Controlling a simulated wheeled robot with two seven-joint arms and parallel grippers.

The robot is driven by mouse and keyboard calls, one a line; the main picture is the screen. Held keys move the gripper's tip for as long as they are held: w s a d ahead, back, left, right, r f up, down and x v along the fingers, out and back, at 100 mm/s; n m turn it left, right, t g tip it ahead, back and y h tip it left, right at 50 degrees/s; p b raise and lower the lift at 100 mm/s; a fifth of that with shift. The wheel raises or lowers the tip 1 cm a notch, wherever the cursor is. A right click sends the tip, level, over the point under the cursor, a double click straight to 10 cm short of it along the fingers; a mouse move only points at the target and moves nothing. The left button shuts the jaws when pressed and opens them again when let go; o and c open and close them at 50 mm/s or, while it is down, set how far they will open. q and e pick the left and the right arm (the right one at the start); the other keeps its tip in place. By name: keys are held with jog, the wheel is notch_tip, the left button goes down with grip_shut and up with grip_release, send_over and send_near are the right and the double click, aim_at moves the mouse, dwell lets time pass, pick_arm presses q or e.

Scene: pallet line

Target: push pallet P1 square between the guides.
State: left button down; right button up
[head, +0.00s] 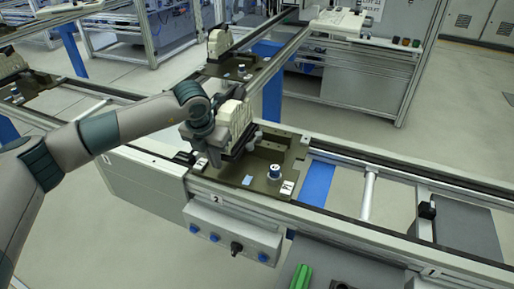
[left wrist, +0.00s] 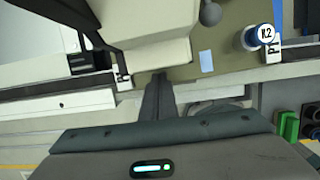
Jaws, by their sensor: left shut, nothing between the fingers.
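Pallet P1 (head: 262,185) is an olive plate on the conveyor, with white labels at its front corners. It bears a cream part (head: 233,122) in a dark holder, a blue-and-white round piece (head: 274,172) and a pale blue square. In the left wrist view pallet P1 (left wrist: 215,75) shows at the top, with the cream part above my fingers. I cannot tell how square it sits between the rails. My left gripper (head: 213,157) is at its front left, with shut, empty fingers (left wrist: 157,82) pointing at its near edge; contact is unclear. My right gripper is not in view.
The front conveyor rail (head: 355,240) and the back rail (head: 385,166) border the pallet. A control box (head: 233,230) with blue buttons hangs from the front rail. A green object (head: 300,277) lies near the front. Another loaded pallet (head: 238,68) stands behind.

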pick_arm(q)
jog(key=shift+w+d+r+b, duration=0.1)
jog(key=shift+w+d+b, duration=0.2)
jog(key=shift+w, duration=0.2)
jog(key=shift+w+d+r+b, duration=0.15)
jog(key=shift+w+b, duration=0.15)
jog(key=shift+w, duration=0.2)
jog(key=shift+w+r, duration=0.1)
jog(key=shift+r, duration=0.1)
dwell(0.5)
jog(key=shift+r, duration=0.1)
jog(key=shift+s+a+r, duration=0.15)
jog(key=shift+s+r, duration=0.3)
jog(key=shift+r, duration=0.05)
jog(key=shift+s+a+r+p, duration=0.2)
jog(key=shift+s+r+p, duration=0.15)
jog(key=shift+s, duration=0.3)
jog(key=shift+s+a+r, duration=0.3)
jog(key=shift+s+r, duration=0.3)
jog(key=shift+s, duration=0.1)
jog(key=shift+s+a+r, duration=0.3)
jog(key=shift+s+r, duration=0.25)
jog(key=shift+s, duration=0.1)
